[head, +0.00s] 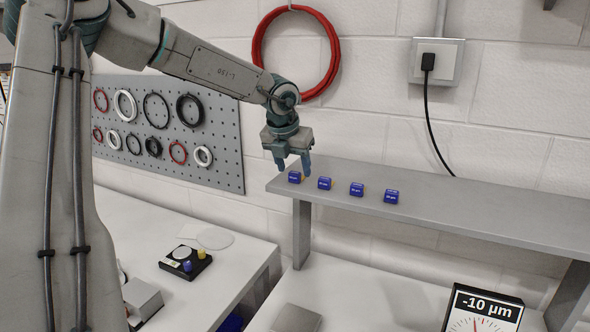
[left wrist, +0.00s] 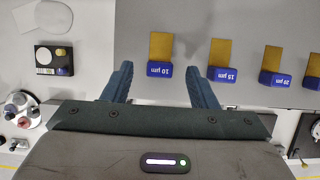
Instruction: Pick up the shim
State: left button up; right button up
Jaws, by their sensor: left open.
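Several shims stand in a row on the grey shelf (head: 440,205), each a brass strip with a blue labelled block. The leftmost, the 10 µm shim (head: 294,177), shows in the left wrist view (left wrist: 161,46) with its label readable. To its right are the 15 µm shim (head: 324,183), the 20 µm shim (head: 356,189) and another shim (head: 391,196). My left gripper (head: 293,166) is open and points down at the 10 µm shim. In the left wrist view (left wrist: 160,70) its fingers appear on either side of that shim's blue block; contact cannot be told.
A black device (head: 186,262) with knobs sits on the left bench (head: 150,225). A pegboard (head: 215,135) with rings and a red coil (head: 333,50) hang on the wall. The shelf's right part is clear.

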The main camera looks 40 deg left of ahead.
pick_arm(q)
jog(key=shift+x, duration=0.9)
jog(key=shift+r, duration=0.1)
jog(key=c, duration=1)
jog(key=shift+r, duration=0.1)
jog(key=shift+c, duration=0.2)
